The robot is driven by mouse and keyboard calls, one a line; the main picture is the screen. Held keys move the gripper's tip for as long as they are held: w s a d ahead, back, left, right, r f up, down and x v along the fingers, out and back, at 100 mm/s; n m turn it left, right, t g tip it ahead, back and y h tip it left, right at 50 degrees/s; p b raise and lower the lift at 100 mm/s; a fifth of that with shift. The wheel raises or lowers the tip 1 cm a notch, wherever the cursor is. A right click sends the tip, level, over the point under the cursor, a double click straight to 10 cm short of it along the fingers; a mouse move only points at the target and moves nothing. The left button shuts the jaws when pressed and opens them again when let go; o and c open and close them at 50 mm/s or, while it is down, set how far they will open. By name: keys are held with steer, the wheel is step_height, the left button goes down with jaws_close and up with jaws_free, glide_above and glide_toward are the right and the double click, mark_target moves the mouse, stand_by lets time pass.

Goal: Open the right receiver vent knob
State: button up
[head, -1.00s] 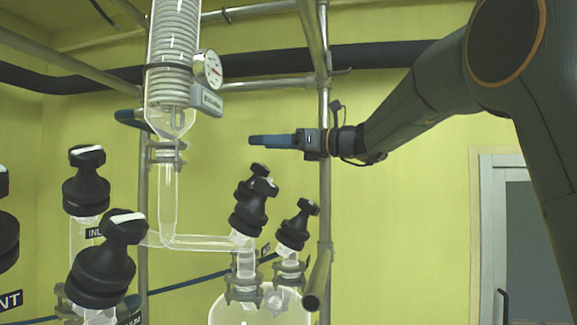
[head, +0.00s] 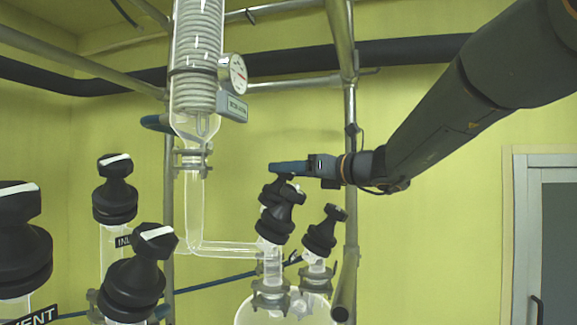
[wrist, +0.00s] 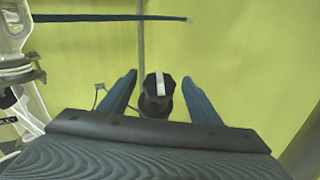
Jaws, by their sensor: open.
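A black knob (wrist: 157,97) with a white stripe on top stands between the fingers of my gripper (wrist: 159,80) in the wrist view, with a gap on each side. The fingers are blue and open. In the head view, my gripper (head: 275,168) is at the top of a cluster of overlapping black knobs (head: 277,215) above the glass flask. I cannot tell from the head view whether it touches them. Another black knob (head: 325,230) stands just to the right on the same flask. No label naming the right receiver vent is readable.
A glass column with a coil (head: 198,65), a round gauge (head: 233,73) and a metal pole (head: 350,130) stand nearby. More black knobs (head: 140,275) are at the front left, one near a "VENT" label. A door (head: 555,240) is at the right.

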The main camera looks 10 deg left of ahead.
steer(key=shift+w+a, duration=0.25)
steer(key=shift+a, duration=0.15)
steer(key=c, duration=1.1)
steer(key=shift+o, duration=0.2)
steer(key=n+g+y+b, duration=0.1)
steer(key=n+g+y, duration=0.1)
steer(key=n+g, duration=0.1)
steer(key=shift+w+f+n+g, duration=0.15)
steer(key=shift+n+g, duration=0.25)
steer(key=shift+n, duration=0.3)
steer(key=shift+r+n+g+p, duration=0.2)
steer(key=shift+n+g+p, duration=0.1)
steer(key=shift+n+g, duration=2.7)
